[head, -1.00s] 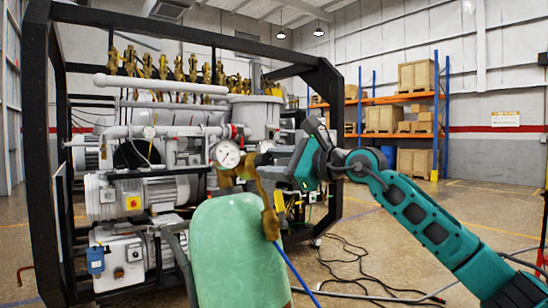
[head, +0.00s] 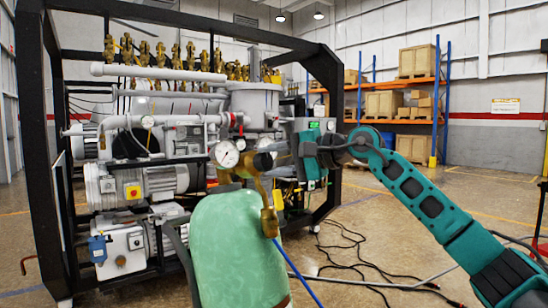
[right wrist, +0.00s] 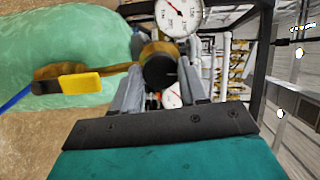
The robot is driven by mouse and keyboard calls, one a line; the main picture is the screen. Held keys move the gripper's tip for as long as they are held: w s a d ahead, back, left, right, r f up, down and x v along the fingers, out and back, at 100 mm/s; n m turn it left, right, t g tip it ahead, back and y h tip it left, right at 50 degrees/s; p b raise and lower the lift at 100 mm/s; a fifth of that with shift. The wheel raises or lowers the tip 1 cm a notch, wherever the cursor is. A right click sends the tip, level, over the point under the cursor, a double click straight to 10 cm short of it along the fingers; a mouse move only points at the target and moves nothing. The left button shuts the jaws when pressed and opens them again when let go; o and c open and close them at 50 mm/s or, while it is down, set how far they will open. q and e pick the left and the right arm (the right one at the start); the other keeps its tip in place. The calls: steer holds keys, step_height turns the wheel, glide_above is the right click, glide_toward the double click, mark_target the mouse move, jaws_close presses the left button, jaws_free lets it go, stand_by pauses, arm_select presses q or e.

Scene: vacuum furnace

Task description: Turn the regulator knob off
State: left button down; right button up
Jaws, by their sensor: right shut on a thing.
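The black regulator knob (head: 263,162) sits on the right side of the brass regulator (head: 246,167), on top of a green gas cylinder (head: 238,250). My right gripper (head: 274,155) reaches it from the right. In the right wrist view, the round end of the knob (right wrist: 159,71) lies between the two grey fingers of my right gripper (right wrist: 160,74), which are shut on it. A white pressure gauge (head: 227,154) stands beside the knob; it also shows in the right wrist view (right wrist: 179,16). My left gripper is not in view.
A black-framed vacuum furnace rig (head: 328,75) with pumps and pipes stands behind the cylinder. A blue hose (head: 297,272) hangs from the regulator's brass outlet. Black cables (head: 350,245) lie on the floor to the right. Shelving with crates (head: 384,103) is at the back.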

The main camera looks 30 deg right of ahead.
steer(key=shift+r+n, duration=0.1)
steer(key=shift+n, duration=0.5)
steer(key=o, duration=1.1)
steer(key=shift+c, duration=0.2)
